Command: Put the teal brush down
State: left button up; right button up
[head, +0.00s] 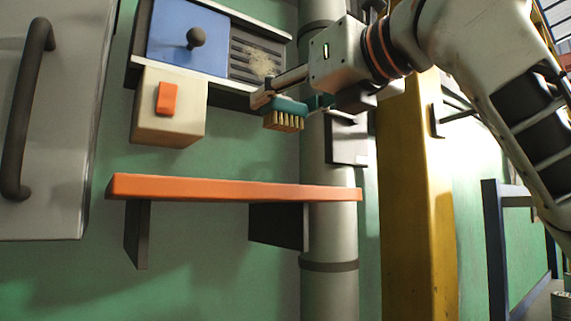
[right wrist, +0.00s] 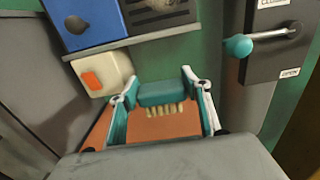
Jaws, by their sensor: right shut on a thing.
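The teal brush (head: 289,106) has pale bristles that point down. My right gripper (head: 283,97) is shut on it in the head view, in front of the green wall and above the right part of an orange shelf (head: 230,189). In the right wrist view the brush (right wrist: 163,93) sits between the two fingers of the right gripper (right wrist: 160,92), with the orange shelf (right wrist: 160,130) behind and below it. A clear gap shows between bristles and shelf in the head view. The shelf top is seen nearly edge-on and looks empty. My left gripper is not in view.
Above the shelf are a blue sliding panel (head: 180,35) with a black knob, a dusty slotted vent (head: 258,58) and a cream box with an orange switch (head: 167,98). A vertical pipe (head: 328,230) and yellow post (head: 405,200) stand right. A teal-knobbed lever (right wrist: 238,46) is nearby.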

aim_at(286, 129)
notch_tip(286, 129, down, 5)
jog(key=shift+r, duration=0.1)
notch_tip(286, 129, down, 4)
jog(key=shift+r, duration=0.2)
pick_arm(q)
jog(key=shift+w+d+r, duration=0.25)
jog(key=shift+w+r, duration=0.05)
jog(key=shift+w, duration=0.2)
pick_arm(e)
jog(key=shift+f, duration=0.1)
jog(key=o, duration=1.1)
jog(key=shift+f, duration=0.1)
jog(key=shift+s+d+r+b, duration=0.15)
jog(key=shift+r+b, duration=0.05)
jog(key=shift+b, duration=0.1)
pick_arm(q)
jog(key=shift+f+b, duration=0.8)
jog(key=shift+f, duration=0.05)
pick_arm(e)
jog(key=v, duration=1.1)
jog(key=shift+s+d, duration=0.15)
jog(key=shift+s, duration=0.1)
